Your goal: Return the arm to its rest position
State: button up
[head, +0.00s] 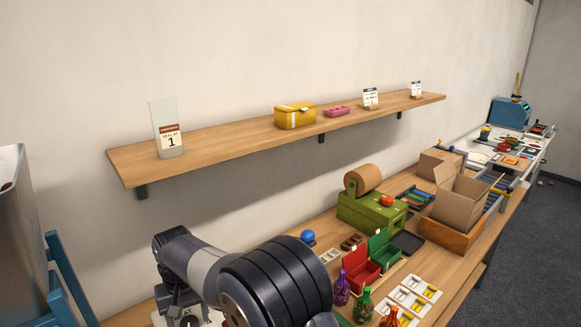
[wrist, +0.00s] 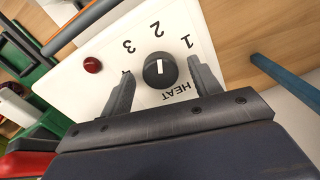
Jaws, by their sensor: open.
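My gripper (wrist: 161,68) shows in the wrist view with its two fingers apart, one on each side of a dark round knob (wrist: 157,75). The knob sits on a white panel (wrist: 110,45) marked HEAT and with numbers. The knob's white line runs up and down in the picture, its upper end toward the 2. I cannot tell whether the fingers touch the knob. In the head view my arm (head: 275,285) reaches across the lower left; its gripper is hidden there.
A red button (wrist: 93,65) is beside the knob. A wall shelf (head: 220,138) with a yellow box (head: 295,116) hangs above. A blue frame (head: 66,275) is at left.

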notch_tip(320, 180, up, 10)
jog(key=p, duration=0.6)
jog(key=shift+d+p, duration=0.15)
jog(key=shift+p, duration=0.25)
jog(key=shift+w, duration=0.15)
